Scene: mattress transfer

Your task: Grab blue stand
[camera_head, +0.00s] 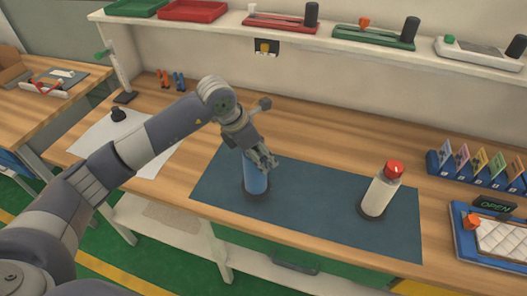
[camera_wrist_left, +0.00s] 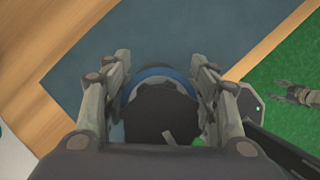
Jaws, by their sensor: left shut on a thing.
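The blue stand (camera_head: 256,182) is an upright blue cylinder with a dark round base on the dark blue mat (camera_head: 315,207). My left gripper (camera_head: 262,163) is at its top from above, shut on it. In the left wrist view the two fingers of my left gripper (camera_wrist_left: 165,90) lie on either side of the blue stand (camera_wrist_left: 153,71), and a black round part covers most of it. What seems to be my right gripper (camera_wrist_left: 290,91) shows small at the right edge of that view, over the green floor. It is not in the head view.
A white bottle with a red cap (camera_head: 382,187) stands on the right of the mat. A blue rack (camera_head: 440,165) with coloured cards and a blue tray (camera_head: 467,244) are farther right. A shelf (camera_head: 350,52) runs along the back. The mat between stand and bottle is clear.

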